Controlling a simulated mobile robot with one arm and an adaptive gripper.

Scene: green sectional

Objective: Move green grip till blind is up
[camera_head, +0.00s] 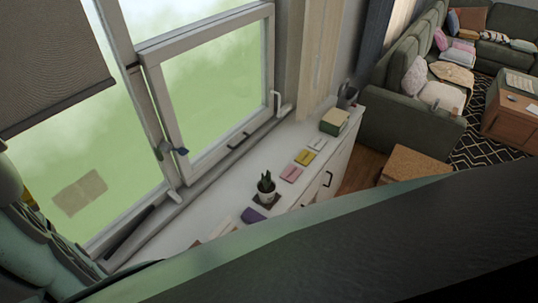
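The grey blind (50,60) hangs over the upper part of the left window pane at the upper left. No cord can be made out. My gripper's fingers are not visible. Pale green rounded and ribbed shapes fill the lower left corner, and I cannot tell what they are.
A white sill-height cabinet top (225,205) runs below the window. It holds a potted plant (266,188), a purple item (253,215), coloured pads (291,174) and a green box (335,121). A green sofa (412,125) stands at the right. A large dark shape crosses the bottom.

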